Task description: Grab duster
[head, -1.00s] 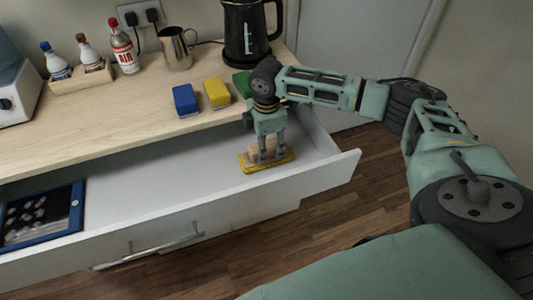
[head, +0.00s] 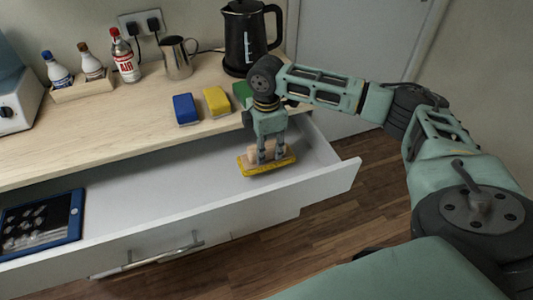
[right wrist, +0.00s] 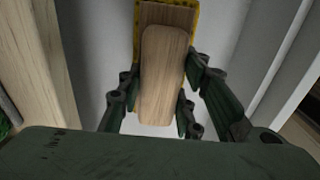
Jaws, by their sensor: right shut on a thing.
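The duster (head: 267,164) has a wooden back and a yellow base, and it is at the right end of the open drawer in the head view. My right gripper (head: 270,153) reaches down into the drawer and is shut on the duster's wooden part. In the right wrist view the fingers (right wrist: 161,95) flank the wooden handle (right wrist: 165,70), with the yellow edge (right wrist: 195,20) beyond. I cannot tell whether the duster touches the drawer floor. My left gripper is not in view.
The open drawer (head: 170,175) also holds a blue-framed tablet (head: 40,222) at its left. On the counter (head: 110,128) stand a blue sponge (head: 186,109), a yellow sponge (head: 217,101), a green one (head: 242,92), a black kettle (head: 250,40), a metal jug (head: 177,58) and several bottles.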

